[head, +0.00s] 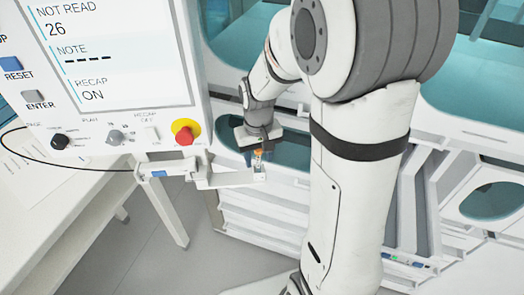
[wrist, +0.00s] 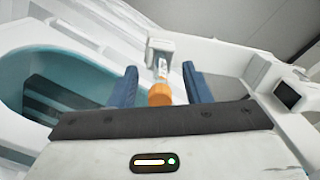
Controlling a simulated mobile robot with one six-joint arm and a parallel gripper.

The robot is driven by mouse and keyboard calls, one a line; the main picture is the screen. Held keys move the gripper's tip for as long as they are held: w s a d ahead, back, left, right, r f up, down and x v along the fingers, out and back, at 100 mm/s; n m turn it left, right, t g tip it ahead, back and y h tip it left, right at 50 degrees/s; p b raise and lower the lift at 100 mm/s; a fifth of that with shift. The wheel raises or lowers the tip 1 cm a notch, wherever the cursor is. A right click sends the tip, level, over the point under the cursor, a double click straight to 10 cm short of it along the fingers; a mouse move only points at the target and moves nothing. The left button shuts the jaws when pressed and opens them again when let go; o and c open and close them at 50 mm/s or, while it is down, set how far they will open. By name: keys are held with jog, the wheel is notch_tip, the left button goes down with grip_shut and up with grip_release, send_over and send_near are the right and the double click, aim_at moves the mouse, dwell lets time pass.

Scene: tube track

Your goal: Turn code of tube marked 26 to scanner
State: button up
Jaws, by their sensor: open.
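A tube with an orange cap (head: 258,153) stands in a small white holder (head: 259,174) at the end of a track arm. In the wrist view the orange cap (wrist: 160,95) lies between the two blue fingers of my gripper (wrist: 161,86), with a gap on each side. My gripper (head: 258,146) is open, above and around the cap. Part of the tube's white label (wrist: 162,68) shows beyond the cap; its code and number cannot be read. The panel screen (head: 110,50) reads "NOT READ 26". Which part is the scanner is not clear.
A panel with a red knob (head: 184,132) and several buttons stands at the left, over a white table (head: 60,215). A white bracket (head: 205,178) reaches close beside the holder. White cabinets with teal recesses (head: 290,155) stand behind. A black cable (head: 55,164) runs to the track arm.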

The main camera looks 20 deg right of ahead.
jog(key=shift+c, duration=0.4)
grip_shut()
jog(key=c, duration=0.6)
grip_release()
jog(key=shift+c, duration=0.8)
jog(key=shift+r, duration=0.3)
